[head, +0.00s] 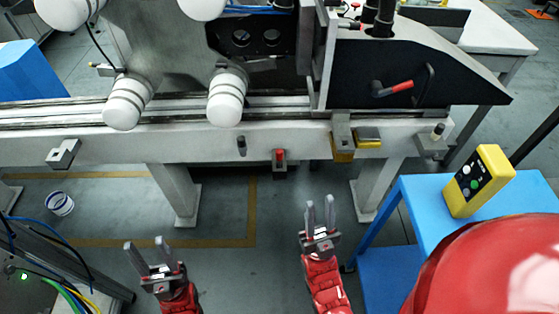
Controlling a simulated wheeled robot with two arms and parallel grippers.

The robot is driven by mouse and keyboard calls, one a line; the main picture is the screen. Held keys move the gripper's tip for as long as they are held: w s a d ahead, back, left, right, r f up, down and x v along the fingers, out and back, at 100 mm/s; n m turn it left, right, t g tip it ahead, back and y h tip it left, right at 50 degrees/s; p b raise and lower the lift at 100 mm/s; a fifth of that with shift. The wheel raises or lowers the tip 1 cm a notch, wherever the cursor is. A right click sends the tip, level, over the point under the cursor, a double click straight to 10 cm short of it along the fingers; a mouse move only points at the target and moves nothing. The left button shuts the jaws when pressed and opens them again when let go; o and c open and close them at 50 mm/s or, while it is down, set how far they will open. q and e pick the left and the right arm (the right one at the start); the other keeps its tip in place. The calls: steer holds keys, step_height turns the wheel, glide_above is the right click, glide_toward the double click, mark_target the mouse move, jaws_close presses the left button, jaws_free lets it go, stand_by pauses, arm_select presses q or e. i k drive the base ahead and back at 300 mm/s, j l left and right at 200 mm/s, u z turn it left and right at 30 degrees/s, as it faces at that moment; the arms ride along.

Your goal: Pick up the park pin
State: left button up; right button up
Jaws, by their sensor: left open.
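No part is labelled as the park pin. A small red-topped pin (279,156) stands in a bracket on the front of the machine's pale rail and is the likeliest match. My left gripper (145,243) is open and empty, low at the left and apart from the rail. My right gripper (320,203) has its fingers apart with nothing between them, below and right of the red-topped pin.
The machine's pale rail (300,133) runs across the view on thick legs. A blue table (412,200) at the right bears a yellow control box (480,181). A cabinet with cables (35,275) stands at lower left. A white roll (60,204) lies on the floor.

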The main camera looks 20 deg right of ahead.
mark_target(278, 153)
steer(key=z, duration=1)
steer(key=k, duration=0.65)
steer(key=l+u, duration=0.05)
steer(key=l, duration=0.05)
